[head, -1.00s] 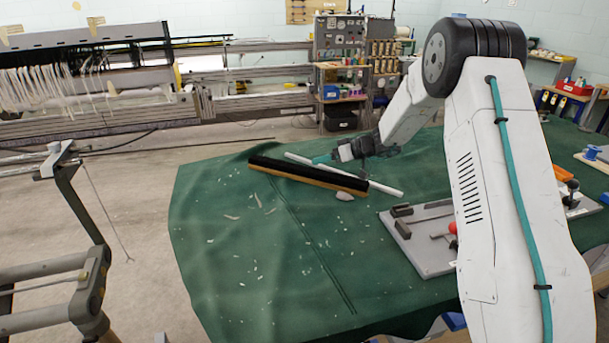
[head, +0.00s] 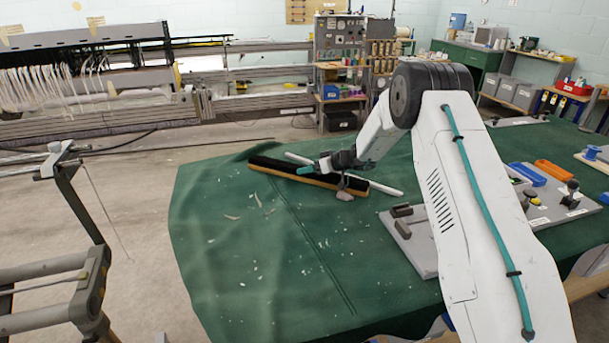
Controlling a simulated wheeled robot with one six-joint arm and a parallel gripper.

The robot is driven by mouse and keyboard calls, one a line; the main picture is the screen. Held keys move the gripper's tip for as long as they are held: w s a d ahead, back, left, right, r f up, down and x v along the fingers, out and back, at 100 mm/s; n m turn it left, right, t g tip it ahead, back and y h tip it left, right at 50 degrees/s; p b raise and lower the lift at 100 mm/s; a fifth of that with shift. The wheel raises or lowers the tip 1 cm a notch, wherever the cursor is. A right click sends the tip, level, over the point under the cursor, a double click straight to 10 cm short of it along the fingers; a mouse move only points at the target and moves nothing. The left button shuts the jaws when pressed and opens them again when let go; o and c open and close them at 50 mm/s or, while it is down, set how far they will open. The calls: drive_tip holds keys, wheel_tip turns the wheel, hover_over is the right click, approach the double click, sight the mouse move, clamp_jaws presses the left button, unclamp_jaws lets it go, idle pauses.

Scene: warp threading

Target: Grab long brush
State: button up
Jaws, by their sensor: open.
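The long brush (head: 272,168) lies on the green cloth of the table, with black bristles on top and a light wooden body along its near side. It runs diagonally from upper left to lower right. My gripper (head: 327,173) is open at the right half of the brush, and its fingers overlap the brush in the head view. I cannot tell whether they touch it. The gripper hides part of the brush's right half.
A white rod (head: 385,189) lies just behind the brush, partly hidden by my gripper. A small grey lump (head: 345,196) lies before the brush's right end. Pale scraps dot the green cloth (head: 240,270). A grey board (head: 420,262) with tools is at right.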

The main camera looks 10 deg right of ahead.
drive_tip(key=c, duration=1.3)
drive_tip(key=shift+r, duration=0.1)
